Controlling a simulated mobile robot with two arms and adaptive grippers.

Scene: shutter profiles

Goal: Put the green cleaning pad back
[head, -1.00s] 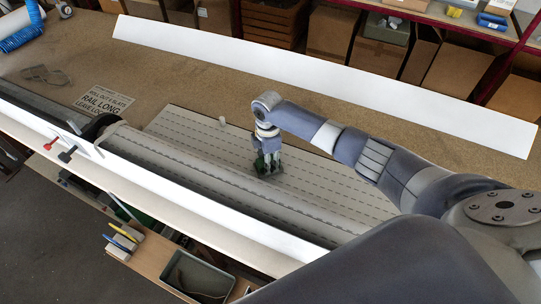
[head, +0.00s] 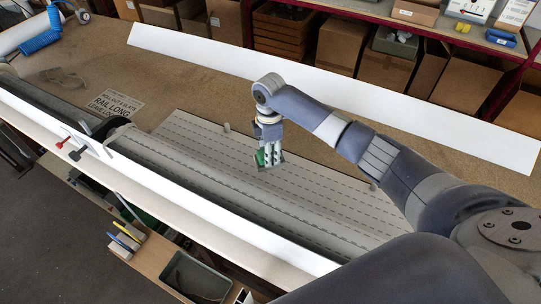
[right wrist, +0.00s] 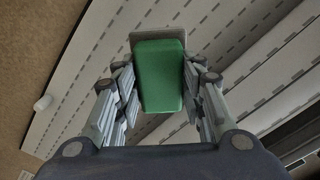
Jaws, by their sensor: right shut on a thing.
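The green cleaning pad (right wrist: 160,76) is a green block with a grey layer at its far end in the right wrist view. It sits between the fingers of my right gripper (right wrist: 160,95), which is shut on it. In the head view the right gripper (head: 270,158) holds the pad (head: 259,157) over the grey slotted panel near the middle of the bench. Part of the pad is hidden by the fingers. I cannot tell how high the pad is above the panel. My left gripper is not in view.
The slotted panel (head: 190,130) lies beside a long grey rounded profile (head: 190,165). A long white strip (head: 330,95) lies at the back. A sign (head: 117,103) lies at left. A wooden side shelf (head: 155,262) with markers and a grey tray (head: 195,278) is at the front.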

